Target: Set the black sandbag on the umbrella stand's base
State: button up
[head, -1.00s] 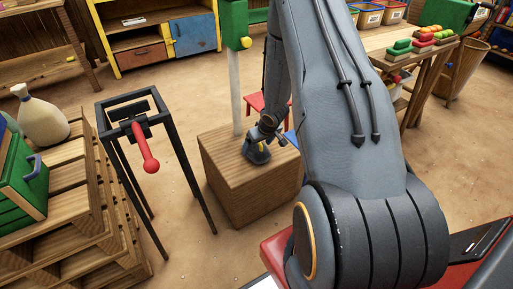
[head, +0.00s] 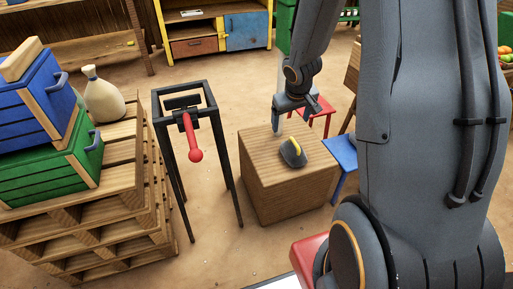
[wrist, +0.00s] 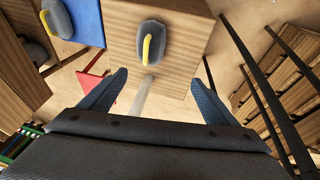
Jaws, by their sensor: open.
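A dark grey bag with a yellow handle (head: 293,153), which looks like the black sandbag, lies on top of a wooden box (head: 270,195). In the wrist view the bag (wrist: 151,45) lies beyond my fingertips, apart from them. My gripper (head: 298,108) is open and empty, above the far side of the box. In the wrist view its two fingers (wrist: 160,80) stand wide apart. A pale pole (wrist: 142,97) shows between them at the box's edge; it may be the umbrella stand's pole. I cannot make out its base.
A similar dark bag (wrist: 57,19) lies on a blue stool (wrist: 85,25). A red stool (head: 318,107) stands behind the box. A black frame with a red hanging piece (head: 193,140) and stacked pallets (head: 90,225) stand to the left. Floor between frame and box is clear.

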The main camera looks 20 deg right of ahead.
jog(key=s+a+r+n+g+y, duration=0.1)
jog(key=s+a+r+g, duration=0.1)
jog(key=s+a+r, duration=0.6)
jog(key=s+a+r+g+y, duration=0.1)
jog(key=s+a+r, duration=0.8)
jog(key=s+a, duration=0.4)
jog(key=s, duration=0.4)
jog(key=shift+s+a+n+g, duration=0.3)
jog(key=shift+s+n+g, duration=0.05)
jog(key=shift+n+g, duration=0.05)
jog(key=d+r+m+p, duration=0.2)
jog(key=d+r+p, duration=0.5)
jog(key=p, duration=0.7)
jog(key=shift+d+r+m+h, duration=0.15)
jog(key=shift+d+m+h, duration=0.15)
jog(key=shift+d, duration=0.25)
